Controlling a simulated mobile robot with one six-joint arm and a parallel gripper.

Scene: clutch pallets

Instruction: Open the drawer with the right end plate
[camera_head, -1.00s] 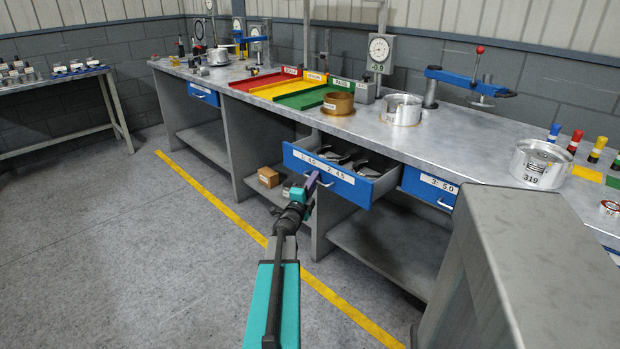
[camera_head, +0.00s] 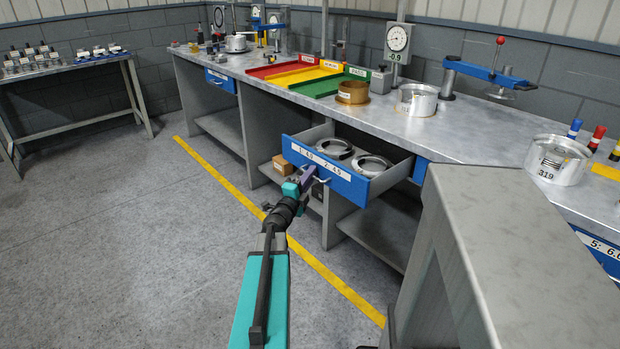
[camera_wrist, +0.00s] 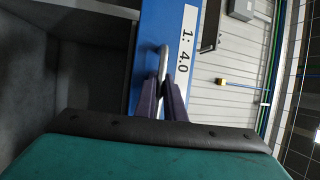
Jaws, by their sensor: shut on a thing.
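A blue-fronted drawer (camera_head: 352,188) labelled "1: 4.0" and "2: 4.5" stands pulled out from under the workbench. Two round metal plates (camera_head: 371,166) lie side by side in it. My gripper (camera_head: 310,175) is at the drawer's front, shut on its handle. In the wrist view, the purple fingers of my gripper (camera_wrist: 163,85) close around the metal bar handle (camera_wrist: 163,62), beside the blue front (camera_wrist: 150,28) with the label "1: 4.0". The lower part of the handle is hidden by the fingers.
The workbench (camera_head: 465,135) carries red, yellow and green trays, a brown ring (camera_head: 352,93) and metal cylinders. A cardboard box (camera_head: 283,165) is on the lower shelf behind the drawer. A grey block (camera_head: 490,230) fills the right foreground. The floor at left is clear.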

